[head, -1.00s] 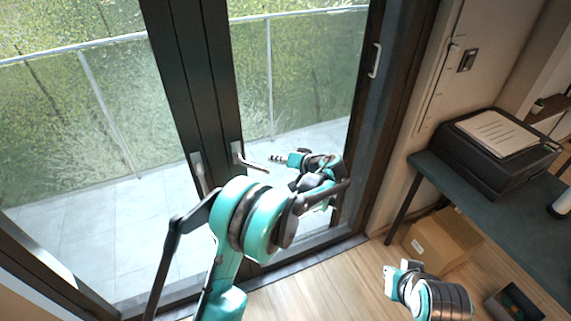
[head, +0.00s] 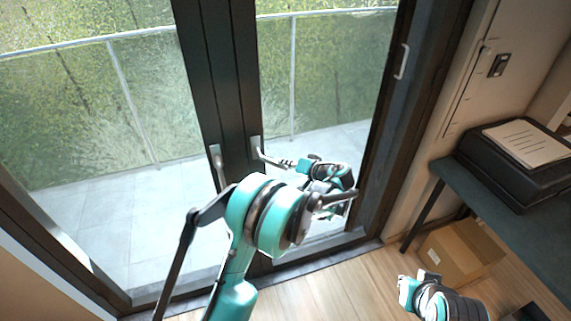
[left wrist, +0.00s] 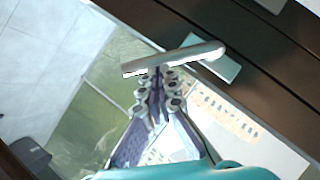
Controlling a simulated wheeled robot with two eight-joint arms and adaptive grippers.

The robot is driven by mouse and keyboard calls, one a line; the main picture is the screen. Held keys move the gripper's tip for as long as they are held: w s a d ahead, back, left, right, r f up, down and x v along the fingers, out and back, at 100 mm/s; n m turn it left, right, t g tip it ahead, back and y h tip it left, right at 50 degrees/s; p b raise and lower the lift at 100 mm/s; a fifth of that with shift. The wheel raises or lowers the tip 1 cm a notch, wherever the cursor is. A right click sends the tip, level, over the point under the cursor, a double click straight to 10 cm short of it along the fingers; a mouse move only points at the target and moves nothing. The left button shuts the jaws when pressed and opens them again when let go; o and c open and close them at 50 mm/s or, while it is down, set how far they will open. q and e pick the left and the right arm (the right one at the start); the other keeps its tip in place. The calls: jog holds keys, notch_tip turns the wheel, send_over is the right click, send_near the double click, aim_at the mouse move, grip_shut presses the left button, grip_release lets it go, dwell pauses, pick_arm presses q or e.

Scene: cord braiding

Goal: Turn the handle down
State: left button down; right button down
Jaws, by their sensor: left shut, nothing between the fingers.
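The door handle (head: 266,158) is a silver lever on a pale plate, on the right one of two dark door frames. Its lever points right. In the left wrist view, the handle (left wrist: 180,59) crosses just past the fingertips. My left gripper (head: 285,163) is shut and empty, its tips at the free end of the lever. The left wrist view shows the closed fingers (left wrist: 158,77) overlapping the lever's edge; I cannot tell whether they touch it. My right gripper (head: 418,284) is low at the right, away from the door; its finger state is unclear.
A second handle (head: 217,168) is on the left door frame. A dark table (head: 480,195) with a black printer (head: 510,172) stands at the right. A cardboard box (head: 460,252) is on the floor below it. The wooden floor before the door is clear.

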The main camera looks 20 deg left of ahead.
pick_arm(q)
jog(key=shift+s+a+f+m+y+b, duration=0.1)
jog(key=shift+f+m+y+b, duration=0.25)
jog(key=shift+f+b, duration=0.3)
jog(key=shift+s+a+f+m+y+b, duration=0.1)
jog(key=shift+a+f+m+y+b, duration=0.25)
jog(key=shift+b, duration=0.5)
jog(key=shift+s+a+f+m+y+b, duration=0.45)
jog(key=shift+s+a+f+m+b, duration=0.15)
jog(key=shift+a+f+b, duration=0.35)
jog(key=shift+s+a+f+m+y+b, duration=0.45)
jog(key=shift+s+a+f+m+b, duration=0.15)
jog(key=shift+b, duration=0.5)
jog(key=shift+a, duration=0.1)
